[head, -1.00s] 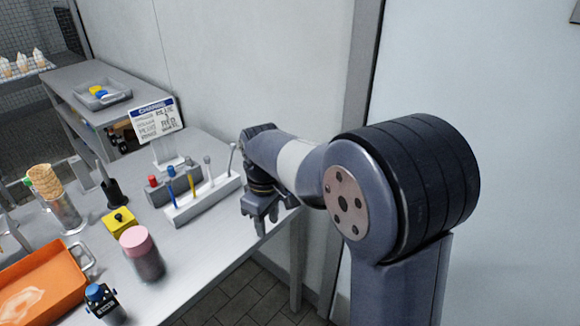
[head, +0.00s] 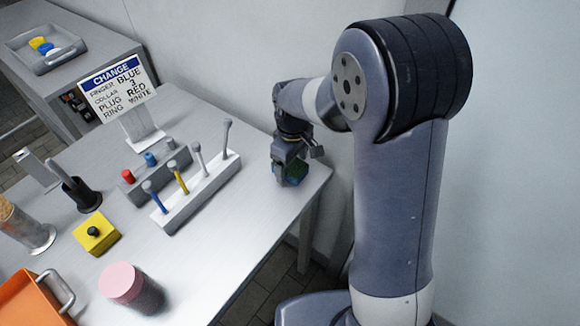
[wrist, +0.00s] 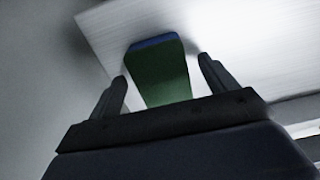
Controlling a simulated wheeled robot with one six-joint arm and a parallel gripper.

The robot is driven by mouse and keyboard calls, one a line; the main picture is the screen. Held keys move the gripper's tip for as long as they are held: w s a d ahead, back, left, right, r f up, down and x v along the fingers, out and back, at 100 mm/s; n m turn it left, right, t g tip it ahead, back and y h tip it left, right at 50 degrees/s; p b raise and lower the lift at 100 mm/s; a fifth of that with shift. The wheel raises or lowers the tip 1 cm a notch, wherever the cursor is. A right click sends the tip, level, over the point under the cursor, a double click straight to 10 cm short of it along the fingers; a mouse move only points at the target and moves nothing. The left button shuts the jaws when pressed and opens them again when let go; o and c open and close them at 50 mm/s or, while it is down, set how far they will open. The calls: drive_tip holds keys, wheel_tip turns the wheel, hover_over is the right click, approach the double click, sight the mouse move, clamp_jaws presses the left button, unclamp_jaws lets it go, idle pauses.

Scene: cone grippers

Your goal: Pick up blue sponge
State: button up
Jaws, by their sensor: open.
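The sponge (wrist: 160,70) shows in the wrist view as a block with a dark green face and a blue strip along its far edge. It lies between the two fingers of my gripper (wrist: 163,80), with a visible gap on the right side; the left gap is narrow. In the head view, my gripper (head: 291,168) points down at the table's right end, with the green and blue of the sponge (head: 296,172) showing partly behind the fingers. My gripper is open. Whether the fingers touch the sponge is unclear.
A white rack (head: 200,190) with several coloured sticks stands left of my gripper. Behind it are a grey block (head: 155,172) with plugs and a sign (head: 118,88). A pink-topped cylinder (head: 130,285) stands nearer. The table's right edge and a wall are close to my gripper.

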sight(292, 165)
drive_tip(key=shift+f, duration=0.55)
drive_tip(key=c, duration=1.1)
drive_tip(key=shift+r, duration=0.15)
wheel_tip(292, 165, up, 10)
drive_tip(key=shift+f, duration=0.1)
